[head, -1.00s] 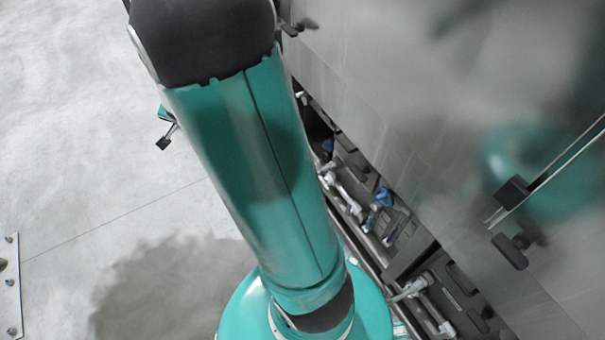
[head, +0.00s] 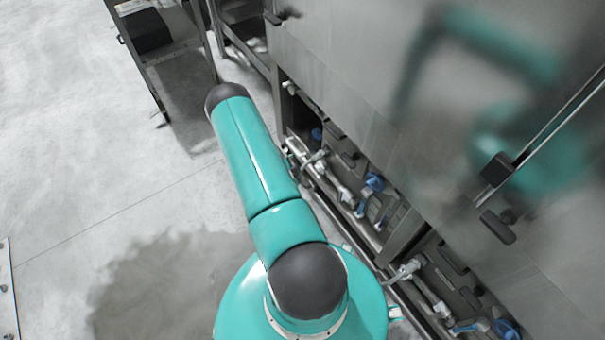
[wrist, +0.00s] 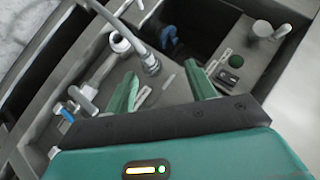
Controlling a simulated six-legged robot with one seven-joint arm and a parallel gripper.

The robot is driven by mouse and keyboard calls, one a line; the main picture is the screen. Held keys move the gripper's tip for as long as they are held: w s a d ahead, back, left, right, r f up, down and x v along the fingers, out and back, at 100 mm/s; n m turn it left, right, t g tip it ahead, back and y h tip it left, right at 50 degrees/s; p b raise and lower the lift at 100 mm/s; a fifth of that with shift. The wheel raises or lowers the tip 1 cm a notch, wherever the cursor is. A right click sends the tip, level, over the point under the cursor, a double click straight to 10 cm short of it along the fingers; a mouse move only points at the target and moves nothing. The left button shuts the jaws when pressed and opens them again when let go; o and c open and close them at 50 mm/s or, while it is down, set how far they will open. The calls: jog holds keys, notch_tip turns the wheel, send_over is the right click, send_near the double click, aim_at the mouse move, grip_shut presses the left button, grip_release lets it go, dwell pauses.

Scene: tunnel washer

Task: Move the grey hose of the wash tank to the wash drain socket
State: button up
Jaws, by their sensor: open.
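The grey hose (wrist: 108,14) comes in from the top of the wrist view and curves down to a grey end fitting (wrist: 150,66), which sits on the grey panel. My gripper (wrist: 161,76) is open, its two green fingers either side of a gap below the hose end; nothing is between them. The fitting is just beyond the gap, and I see no contact. A ringed white pipe fitting (wrist: 121,42) is left of the hose. I cannot tell which opening is the wash drain socket. My gripper is not visible in the head view.
A dark recess (wrist: 190,25) lies behind the hose. In the head view, steel machine panels (head: 370,110) overhang the low pipe bay (head: 350,190); the floor (head: 90,150) at left is clear.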

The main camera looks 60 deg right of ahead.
aim_at(312, 161)
jog(key=s+f, duration=0.3)
jog(key=s, duration=0.1)
jog(key=shift+m+g+h, duration=0.3)
jog(key=x, duration=1.3)
jog(key=shift+w+d, duration=0.2)
jog(key=shift+d, duration=0.25)
jog(key=shift+c, duration=0.2)
grip_shut()
jog(key=shift+w+a, duration=0.4)
jog(key=shift+a, duration=0.35)
jog(key=shift+w+a, duration=0.35)
jog(key=shift+a, duration=0.4)
jog(key=shift+w+a, duration=0.4)
jog(key=shift+a, duration=0.35)
